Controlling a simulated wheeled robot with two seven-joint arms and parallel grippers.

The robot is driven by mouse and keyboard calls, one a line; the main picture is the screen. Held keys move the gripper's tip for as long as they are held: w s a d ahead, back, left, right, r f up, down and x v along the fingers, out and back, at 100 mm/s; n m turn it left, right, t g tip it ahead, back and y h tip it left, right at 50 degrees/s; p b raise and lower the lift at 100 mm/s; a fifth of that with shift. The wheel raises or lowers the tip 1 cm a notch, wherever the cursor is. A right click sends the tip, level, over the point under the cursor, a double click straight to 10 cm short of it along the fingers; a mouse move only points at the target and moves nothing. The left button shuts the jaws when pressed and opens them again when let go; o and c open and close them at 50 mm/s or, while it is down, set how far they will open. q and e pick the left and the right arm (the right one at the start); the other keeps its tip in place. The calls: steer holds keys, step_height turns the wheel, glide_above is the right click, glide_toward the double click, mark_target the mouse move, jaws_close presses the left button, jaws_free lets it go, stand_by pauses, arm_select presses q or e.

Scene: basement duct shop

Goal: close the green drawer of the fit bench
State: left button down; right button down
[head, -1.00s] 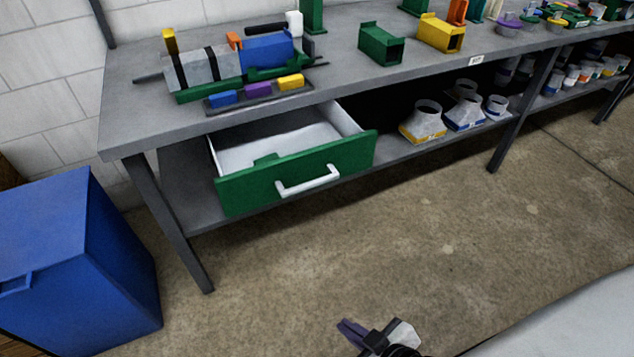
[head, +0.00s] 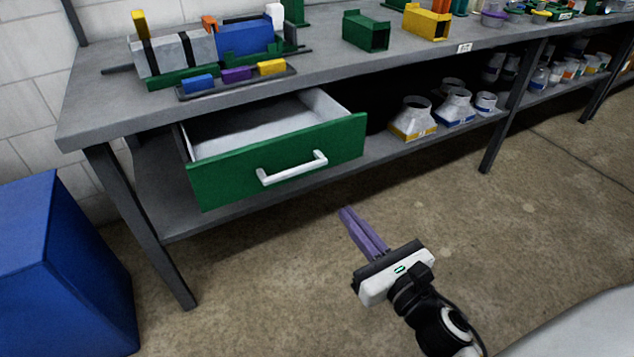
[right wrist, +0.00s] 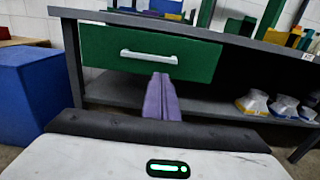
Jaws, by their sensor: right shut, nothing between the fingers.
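The green drawer (head: 222,174) of the fit bench (head: 110,122) stands pulled out under the bench top, with its white inside showing. Its white handle (head: 292,168) is on the front panel. My right gripper (head: 346,213) is shut and empty, its purple fingers pointing toward the drawer, in front of the handle and apart from it. In the right wrist view the fingers (right wrist: 162,78) point up toward the drawer front (right wrist: 198,60), just below the handle (right wrist: 149,57). My left gripper is not in view.
A blue bin (head: 60,265) stands on the floor at the left. A bench leg (head: 140,225) stands left of the drawer. Several duct fittings (head: 412,118) sit on the lower shelf to the right. The floor before the drawer is open.

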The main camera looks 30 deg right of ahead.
mark_target(309, 168)
steer(key=w, duration=1.3)
steer(key=shift+w+a+p, duration=0.2)
steer(key=shift+p, duration=0.15)
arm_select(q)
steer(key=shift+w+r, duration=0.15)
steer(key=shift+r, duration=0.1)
arm_select(e)
steer(key=shift+w, duration=0.15)
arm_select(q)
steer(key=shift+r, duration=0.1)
